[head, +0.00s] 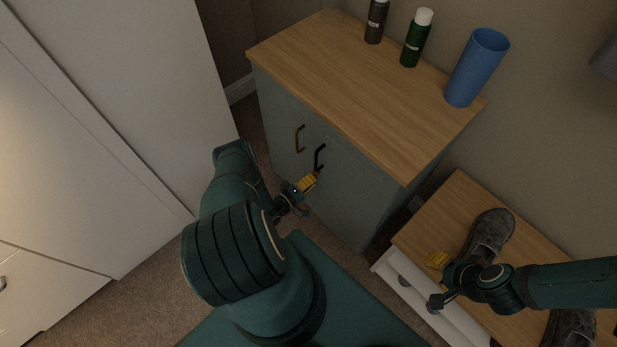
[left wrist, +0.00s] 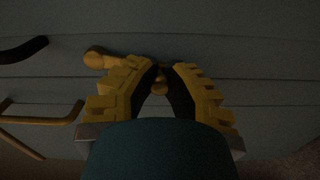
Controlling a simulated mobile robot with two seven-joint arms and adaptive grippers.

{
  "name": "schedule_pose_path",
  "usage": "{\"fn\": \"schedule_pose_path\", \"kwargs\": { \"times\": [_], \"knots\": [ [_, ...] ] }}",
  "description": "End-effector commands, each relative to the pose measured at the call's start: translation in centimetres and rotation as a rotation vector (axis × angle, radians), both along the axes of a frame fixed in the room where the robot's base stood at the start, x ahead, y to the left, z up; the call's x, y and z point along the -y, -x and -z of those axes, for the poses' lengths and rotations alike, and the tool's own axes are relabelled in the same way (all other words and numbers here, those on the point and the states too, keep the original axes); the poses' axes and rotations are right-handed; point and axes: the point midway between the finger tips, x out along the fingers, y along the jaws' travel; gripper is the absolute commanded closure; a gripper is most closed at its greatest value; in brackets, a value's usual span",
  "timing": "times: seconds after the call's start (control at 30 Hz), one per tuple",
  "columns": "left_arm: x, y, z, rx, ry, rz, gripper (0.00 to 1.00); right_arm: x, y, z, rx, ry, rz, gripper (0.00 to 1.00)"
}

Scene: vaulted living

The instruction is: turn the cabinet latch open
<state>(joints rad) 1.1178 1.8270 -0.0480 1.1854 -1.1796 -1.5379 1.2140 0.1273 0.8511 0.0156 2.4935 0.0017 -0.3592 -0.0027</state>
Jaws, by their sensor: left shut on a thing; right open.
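The grey cabinet (head: 345,193) has two doors below a wooden top. A brass latch (left wrist: 100,59) shows in the left wrist view on the cabinet front, its rounded end sticking out to the left of my fingers. My left gripper (left wrist: 163,75) is shut on the latch, whose brass also shows between the yellow-padded fingers. In the head view my left gripper (head: 308,183) is at the cabinet front, just below the black handle, and hides most of the latch. My right gripper (head: 437,281) is open and empty, above the low shoe bench at the right.
A brass handle (head: 299,139) and a black handle (head: 319,157) are on the cabinet doors. Two bottles (head: 416,38) and a blue cup (head: 476,68) stand on top. A shoe (head: 489,236) lies on the bench (head: 453,205). White cupboards (head: 110,110) stand at the left.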

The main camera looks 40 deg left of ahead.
Motion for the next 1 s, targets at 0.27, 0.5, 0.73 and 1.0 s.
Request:
{"fn": "schedule_pose_path", "kwargs": {
  "times": [0.27,0.5,0.73,1.0],
  "knots": [
    [0.76,0.15,0.18,-0.012,0.120,0.001,1.00,0.01,0.00,0.01,0.000,0.000,0.000,0.53],
    [0.99,0.15,0.18,-0.015,0.157,0.001,1.00,0.00,0.00,0.01,0.000,0.000,0.000,0.53],
    [1.02,0.14,0.16,-0.015,0.160,0.001,1.00,0.00,-0.01,0.01,0.000,0.000,0.000,0.53],
    [1.03,0.12,0.14,-0.015,0.159,0.001,0.52,0.00,-0.01,0.00,0.000,0.000,0.000,0.53]
  ]
}}
